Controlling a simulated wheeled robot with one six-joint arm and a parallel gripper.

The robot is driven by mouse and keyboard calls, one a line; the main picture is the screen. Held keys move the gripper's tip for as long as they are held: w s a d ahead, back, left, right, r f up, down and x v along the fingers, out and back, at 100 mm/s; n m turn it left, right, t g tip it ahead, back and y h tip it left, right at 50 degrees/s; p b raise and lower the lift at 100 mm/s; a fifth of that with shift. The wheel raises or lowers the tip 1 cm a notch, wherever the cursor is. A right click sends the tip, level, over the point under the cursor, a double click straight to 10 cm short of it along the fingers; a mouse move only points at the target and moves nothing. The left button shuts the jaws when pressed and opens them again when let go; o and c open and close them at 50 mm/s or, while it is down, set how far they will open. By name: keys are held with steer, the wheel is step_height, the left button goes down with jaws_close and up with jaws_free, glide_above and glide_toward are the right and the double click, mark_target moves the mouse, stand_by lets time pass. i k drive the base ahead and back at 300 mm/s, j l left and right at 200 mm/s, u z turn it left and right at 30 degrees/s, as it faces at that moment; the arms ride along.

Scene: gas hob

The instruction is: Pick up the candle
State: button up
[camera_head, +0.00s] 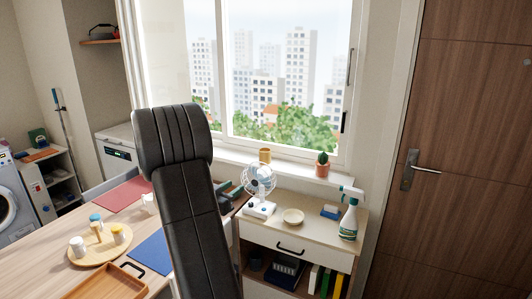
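I cannot make out the candle for certain. A small mustard-yellow cylinder (265,155) stands upright on the white window sill (232,157); it may be a candle or a cup, too small to tell. A small white item (148,203) stands farther back on that table, partly hidden. My gripper is not in view.
A white fan (260,188), a shallow beige bowl (292,216) and a spray bottle (348,221) stand on the cabinet (270,231) below the window. A potted cactus (322,165) is on the sill. A wooden tray (105,284) and blue mat (152,251) lie on the table.

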mark_target(264, 153)
steer(key=i+z, duration=0.3)
steer(key=i, duration=0.35)
steer(key=i+j+u, duration=0.15)
steer(key=i, duration=0.5)
steer(key=i+z, duration=0.15)
